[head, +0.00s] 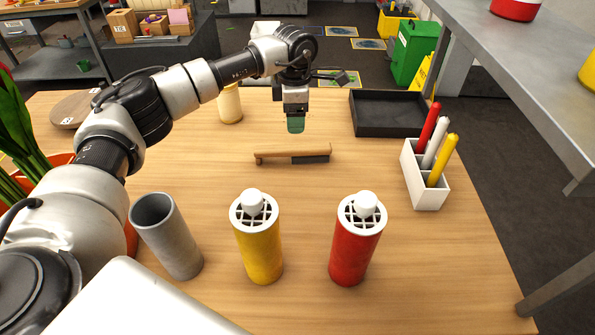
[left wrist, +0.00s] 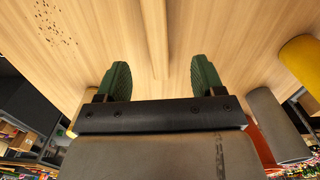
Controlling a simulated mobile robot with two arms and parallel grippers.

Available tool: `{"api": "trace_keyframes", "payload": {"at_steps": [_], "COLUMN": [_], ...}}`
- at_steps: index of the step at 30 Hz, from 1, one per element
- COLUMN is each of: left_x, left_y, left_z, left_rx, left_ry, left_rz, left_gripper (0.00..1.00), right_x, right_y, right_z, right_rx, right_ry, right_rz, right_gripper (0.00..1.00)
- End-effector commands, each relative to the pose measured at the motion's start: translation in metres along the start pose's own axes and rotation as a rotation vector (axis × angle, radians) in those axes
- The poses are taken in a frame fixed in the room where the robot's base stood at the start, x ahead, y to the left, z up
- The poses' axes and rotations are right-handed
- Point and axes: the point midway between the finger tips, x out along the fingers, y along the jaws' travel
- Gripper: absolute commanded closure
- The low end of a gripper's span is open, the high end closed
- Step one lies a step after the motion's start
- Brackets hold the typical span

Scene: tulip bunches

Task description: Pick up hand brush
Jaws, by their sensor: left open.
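The hand brush (head: 280,154) lies flat in the middle of the wooden table, with a long light-wood handle and dark bristles toward its right end. My left gripper (head: 296,126) points down just beyond the brush in the head view, apart from it, with green fingertips. In the left wrist view my left gripper (left wrist: 160,82) is open and nothing is held. A narrow wooden strip, apparently the brush (left wrist: 157,35), runs between the two fingers there. My right gripper is in neither view.
A grey cup (head: 168,238), yellow shaker (head: 260,250) and red shaker (head: 354,255) stand in front. A white holder (head: 430,197) with coloured sticks is right; a black tray (head: 385,128) lies behind it. A cream bottle (head: 230,104) stands left of the gripper. Crumbs (left wrist: 55,22) lie on the table.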

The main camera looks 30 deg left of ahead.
Motion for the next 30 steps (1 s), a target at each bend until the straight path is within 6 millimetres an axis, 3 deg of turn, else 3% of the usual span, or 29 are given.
{"api": "trace_keyframes", "payload": {"at_steps": [1, 4, 13, 20, 30], "left_x": [0.012, 0.018, 0.060, 0.077, 0.121], "left_y": [0.000, 0.000, 0.000, 0.002, 0.006], "left_z": [0.000, 0.000, 0.001, 0.001, 0.002], "left_rx": [0.000, 0.000, 0.000, 0.000, 0.000], "left_ry": [-0.001, 0.000, 0.001, 0.001, 0.000], "left_rz": [0.001, 0.000, -0.002, -0.001, -0.001], "left_gripper": [0.32, 0.32, 0.32, 0.32, 0.32], "right_x": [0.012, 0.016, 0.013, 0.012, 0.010], "right_y": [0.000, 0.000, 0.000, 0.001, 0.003], "right_z": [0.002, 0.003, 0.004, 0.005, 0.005], "right_rx": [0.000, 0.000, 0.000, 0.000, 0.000], "right_ry": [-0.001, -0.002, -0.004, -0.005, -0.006], "right_rz": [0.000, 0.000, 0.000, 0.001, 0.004], "right_gripper": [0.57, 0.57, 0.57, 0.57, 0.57]}}
